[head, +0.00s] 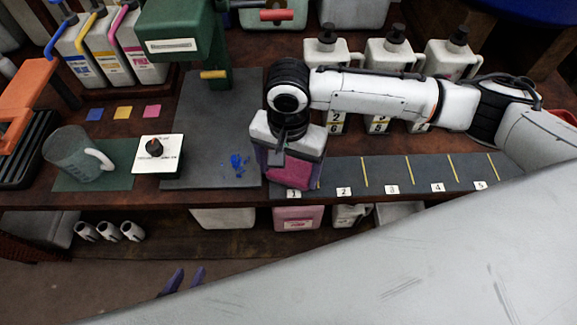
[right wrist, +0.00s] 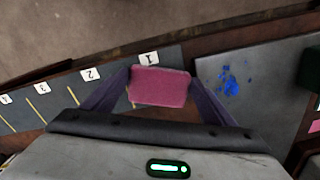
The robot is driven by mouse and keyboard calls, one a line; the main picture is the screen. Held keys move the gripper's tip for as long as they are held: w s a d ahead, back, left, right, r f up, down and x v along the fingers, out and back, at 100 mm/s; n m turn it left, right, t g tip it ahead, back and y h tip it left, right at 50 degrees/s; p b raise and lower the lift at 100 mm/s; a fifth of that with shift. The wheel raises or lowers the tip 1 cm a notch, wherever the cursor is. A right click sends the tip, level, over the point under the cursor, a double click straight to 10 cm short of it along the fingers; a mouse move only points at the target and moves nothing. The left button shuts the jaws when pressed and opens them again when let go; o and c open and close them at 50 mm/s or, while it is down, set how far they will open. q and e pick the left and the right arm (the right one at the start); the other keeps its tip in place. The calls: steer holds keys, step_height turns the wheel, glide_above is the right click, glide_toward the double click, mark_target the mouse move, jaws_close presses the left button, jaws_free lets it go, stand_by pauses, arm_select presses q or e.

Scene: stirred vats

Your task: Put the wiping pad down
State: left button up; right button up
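The wiping pad (head: 289,171) is a pink block at the front of the table, over or at the slot labelled 1. It also shows in the right wrist view (right wrist: 160,86). My right gripper (head: 288,160) points down, with its two purple fingers on either side of the pad, shut on it. I cannot tell whether the pad touches the strip below. My left gripper (head: 185,280) shows only its two purple fingertips, apart and empty, below the table's front edge. Its body is hidden.
A dark strip (head: 425,170) carries slots labelled 1 to 5; those right of 1 look empty. A blue spill (head: 238,165) marks the grey mat (head: 205,130). A green machine (head: 185,42), a knob box (head: 157,152) and a mug (head: 75,153) stand left. White jugs (head: 390,52) stand behind my right arm.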

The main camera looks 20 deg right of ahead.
mark_target(288, 175)
steer(key=o, duration=0.4)
steer(key=shift+c, duration=0.2)
step_height(288, 175, up, 12)
steer(key=p, duration=0.1)
steer(key=shift+r, duration=0.2)
steer(key=shift+s+f, duration=0.1)
stand_by(0.3)
